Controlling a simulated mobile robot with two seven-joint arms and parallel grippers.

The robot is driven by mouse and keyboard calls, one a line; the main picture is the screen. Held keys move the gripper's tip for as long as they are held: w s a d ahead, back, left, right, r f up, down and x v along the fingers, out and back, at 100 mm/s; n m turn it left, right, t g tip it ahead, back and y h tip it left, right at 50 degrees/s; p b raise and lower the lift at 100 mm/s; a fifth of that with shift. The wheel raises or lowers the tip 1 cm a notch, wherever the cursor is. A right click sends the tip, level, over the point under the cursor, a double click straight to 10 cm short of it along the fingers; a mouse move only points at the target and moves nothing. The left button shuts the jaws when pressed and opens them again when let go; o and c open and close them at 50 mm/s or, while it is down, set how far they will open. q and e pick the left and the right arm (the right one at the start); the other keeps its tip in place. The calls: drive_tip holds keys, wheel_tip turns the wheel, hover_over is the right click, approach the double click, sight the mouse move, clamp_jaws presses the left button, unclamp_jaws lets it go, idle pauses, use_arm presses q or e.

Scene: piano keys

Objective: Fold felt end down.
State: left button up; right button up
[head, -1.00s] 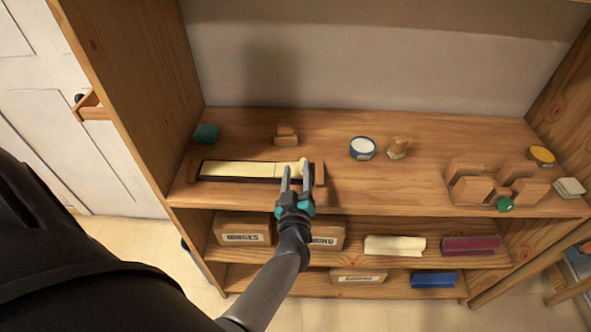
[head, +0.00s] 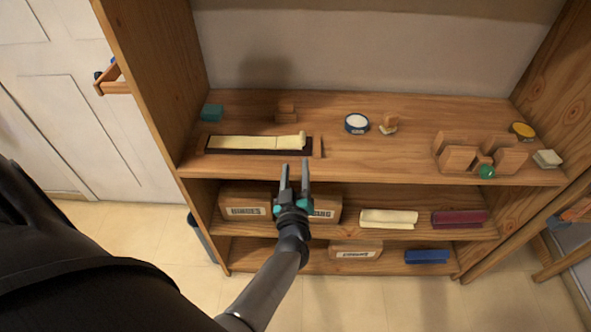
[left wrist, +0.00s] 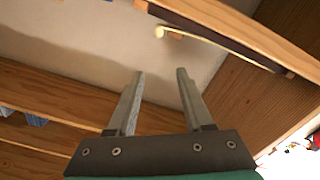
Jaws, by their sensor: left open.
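The cream felt strip (head: 250,142) lies along a dark base on the upper shelf board, left of centre, in the head view. Its right end (head: 301,139) looks slightly raised or curled. In the left wrist view the felt (left wrist: 215,45) shows as a thin pale line with a rounded end, seen from below past the shelf edge. My left gripper (head: 294,165) is open and empty, in front of the shelf's front edge, just below and apart from the felt's right end. Its two fingers (left wrist: 160,75) also show in the left wrist view with nothing between them. My right gripper is not seen.
On the upper board (head: 370,165) stand a teal block (head: 212,112), a blue round tin (head: 356,123), a small wooden piece (head: 389,124) and wooden blocks (head: 458,158) at right.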

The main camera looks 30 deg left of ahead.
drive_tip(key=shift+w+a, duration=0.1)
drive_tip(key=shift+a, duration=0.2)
